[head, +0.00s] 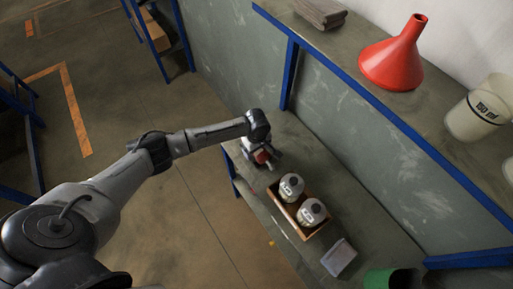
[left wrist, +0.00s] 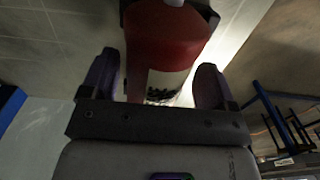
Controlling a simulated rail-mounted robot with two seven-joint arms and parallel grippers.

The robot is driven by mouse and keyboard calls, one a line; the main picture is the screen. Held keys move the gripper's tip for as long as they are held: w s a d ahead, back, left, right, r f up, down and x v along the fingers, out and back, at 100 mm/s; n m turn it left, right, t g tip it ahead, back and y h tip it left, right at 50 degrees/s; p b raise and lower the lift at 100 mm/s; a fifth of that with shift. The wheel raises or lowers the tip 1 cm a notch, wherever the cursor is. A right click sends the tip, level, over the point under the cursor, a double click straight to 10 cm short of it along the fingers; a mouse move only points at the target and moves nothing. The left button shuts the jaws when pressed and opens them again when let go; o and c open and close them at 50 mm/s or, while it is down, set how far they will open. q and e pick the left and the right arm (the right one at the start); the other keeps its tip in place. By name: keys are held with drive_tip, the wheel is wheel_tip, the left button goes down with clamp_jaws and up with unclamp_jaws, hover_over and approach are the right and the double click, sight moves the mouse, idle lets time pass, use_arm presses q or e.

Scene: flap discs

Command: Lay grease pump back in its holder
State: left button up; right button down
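A red container with a white label and a pale tip, which looks like the grease pump, shows in the left wrist view (left wrist: 165,35). The gripper hides most of the pump there. I cannot make out a holder for certain. My right gripper is not in view.
A wooden box (head: 279,205) with two labelled containers (head: 291,186) (head: 312,211) stands on the workbench (head: 296,144). A clear-lidded box (head: 339,257) and a green bin (head: 391,279) are nearer. The upper shelf holds a red funnel (head: 395,62) and a white jug (head: 482,108).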

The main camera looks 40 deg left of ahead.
use_arm(q)
drive_tip(key=shift+o, duration=0.6)
drive_tip(key=shift+s+f, duration=0.1)
drive_tip(key=shift+r, duration=0.4)
wheel_tip(320, 180, up, 13)
drive_tip(key=p, duration=0.3)
drive_tip(key=shift+w, duration=0.2)
drive_tip(key=shift+r, duration=0.1)
